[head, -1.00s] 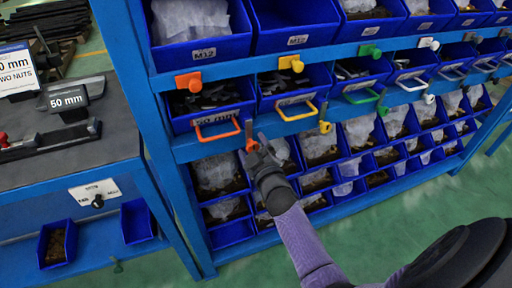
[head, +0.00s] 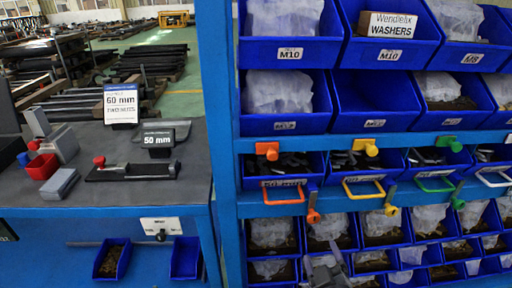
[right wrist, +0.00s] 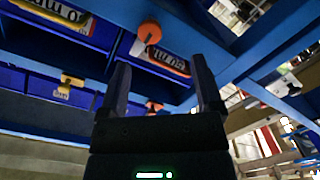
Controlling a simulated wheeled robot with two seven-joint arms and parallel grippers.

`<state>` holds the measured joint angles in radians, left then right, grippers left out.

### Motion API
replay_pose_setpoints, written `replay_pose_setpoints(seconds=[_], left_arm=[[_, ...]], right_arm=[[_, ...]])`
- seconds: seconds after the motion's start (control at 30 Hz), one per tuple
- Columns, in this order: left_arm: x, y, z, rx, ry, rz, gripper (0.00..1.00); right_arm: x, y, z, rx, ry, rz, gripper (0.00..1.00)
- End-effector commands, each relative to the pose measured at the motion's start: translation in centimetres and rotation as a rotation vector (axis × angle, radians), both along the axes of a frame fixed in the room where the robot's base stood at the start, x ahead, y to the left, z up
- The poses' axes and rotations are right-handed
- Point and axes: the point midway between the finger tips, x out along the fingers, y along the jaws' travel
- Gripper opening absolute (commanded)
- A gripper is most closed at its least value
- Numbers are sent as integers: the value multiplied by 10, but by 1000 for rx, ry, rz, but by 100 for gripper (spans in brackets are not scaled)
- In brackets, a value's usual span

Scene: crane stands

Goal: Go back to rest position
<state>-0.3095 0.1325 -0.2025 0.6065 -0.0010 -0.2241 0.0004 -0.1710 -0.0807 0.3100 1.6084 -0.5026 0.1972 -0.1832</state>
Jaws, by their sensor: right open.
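My right gripper (head: 322,264) shows at the bottom of the head view, in front of the lower small blue bins. In the right wrist view it (right wrist: 163,85) is open, with nothing between its fingers. It points up at the underside of the rack, apart from the orange knob (right wrist: 149,32) and bins. The orange drawer handle (head: 284,197) is above and to the left of the gripper in the head view. My left gripper is not in view.
A blue rack (head: 228,120) with bins fills the right side. A grey workbench (head: 110,200) stands at left, with a 60 mm sign (head: 120,103), a 50 mm block (head: 160,142) and a red bin (head: 42,167).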

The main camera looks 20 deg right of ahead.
Motion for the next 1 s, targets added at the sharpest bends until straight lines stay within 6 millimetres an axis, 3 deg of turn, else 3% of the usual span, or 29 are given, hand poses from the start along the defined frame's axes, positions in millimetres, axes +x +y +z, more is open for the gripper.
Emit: replay_pose_setpoints(seconds=[0.07,0.13,0.17,0.2,0.27,0.3,0.4,0.5,0.6,0.7,1.0], left_arm=[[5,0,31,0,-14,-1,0],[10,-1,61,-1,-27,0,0],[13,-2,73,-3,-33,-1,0],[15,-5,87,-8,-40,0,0],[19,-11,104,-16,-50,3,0],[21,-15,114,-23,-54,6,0],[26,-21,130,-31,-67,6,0],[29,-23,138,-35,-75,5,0],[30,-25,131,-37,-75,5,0],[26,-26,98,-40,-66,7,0],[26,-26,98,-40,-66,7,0]], right_arm=[[-13,19,-24,112,152,26,84],[-49,45,-67,248,383,42,84],[-72,55,-85,304,492,42,84],[-107,67,-107,361,637,33,84],[-162,79,-132,425,838,5,84],[-199,82,-143,454,957,-21,84],[-277,82,-155,483,1190,-87,84],[-325,78,-158,488,1327,-139,84],[-346,75,-166,488,1382,-165,84],[-352,74,-199,489,1397,-170,84],[-352,74,-199,489,1397,-170,84]])
